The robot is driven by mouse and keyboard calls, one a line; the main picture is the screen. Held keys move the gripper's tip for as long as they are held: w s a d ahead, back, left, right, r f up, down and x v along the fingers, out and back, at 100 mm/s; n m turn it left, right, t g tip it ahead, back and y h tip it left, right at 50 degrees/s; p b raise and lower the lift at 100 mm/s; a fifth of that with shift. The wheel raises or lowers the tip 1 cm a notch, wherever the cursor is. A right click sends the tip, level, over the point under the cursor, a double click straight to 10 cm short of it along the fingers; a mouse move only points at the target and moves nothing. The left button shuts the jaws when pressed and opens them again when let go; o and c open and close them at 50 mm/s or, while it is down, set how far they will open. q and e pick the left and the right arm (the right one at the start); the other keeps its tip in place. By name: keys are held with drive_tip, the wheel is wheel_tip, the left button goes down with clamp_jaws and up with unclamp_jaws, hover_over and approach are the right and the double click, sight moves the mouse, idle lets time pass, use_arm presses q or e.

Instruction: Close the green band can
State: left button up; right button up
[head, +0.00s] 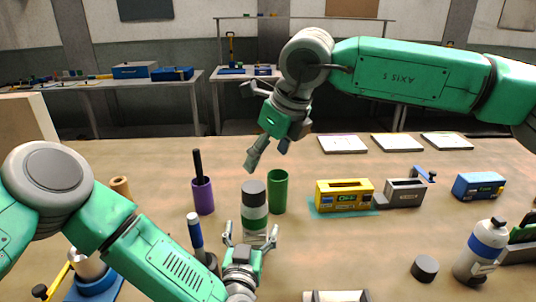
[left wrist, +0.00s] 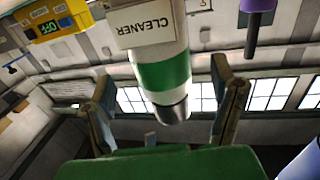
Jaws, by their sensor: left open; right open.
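The green band can (head: 254,212) stands upright on the table, white with a green band and a dark grey top. In the left wrist view the can (left wrist: 165,72) shows a CLEANER label, with its grey top between my fingers in the picture. I cannot tell whether that top is a cap. My left gripper (head: 250,232) is open at the can's near side, fingers spread to either side; contact is not clear. My right gripper (head: 268,150) is open and empty above and behind the can. A loose dark cap (head: 425,268) lies on the table at the right.
A green cup (head: 278,192) stands close right of the can, a purple cup (head: 203,196) to its left. A yellow box (head: 345,194) and a blue band bottle (head: 483,252) are at the right.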

use_arm(q)
drive_tip(key=s+a, duration=0.1)
drive_tip(key=s, duration=0.6)
drive_tip(key=shift+s+a, duration=0.15)
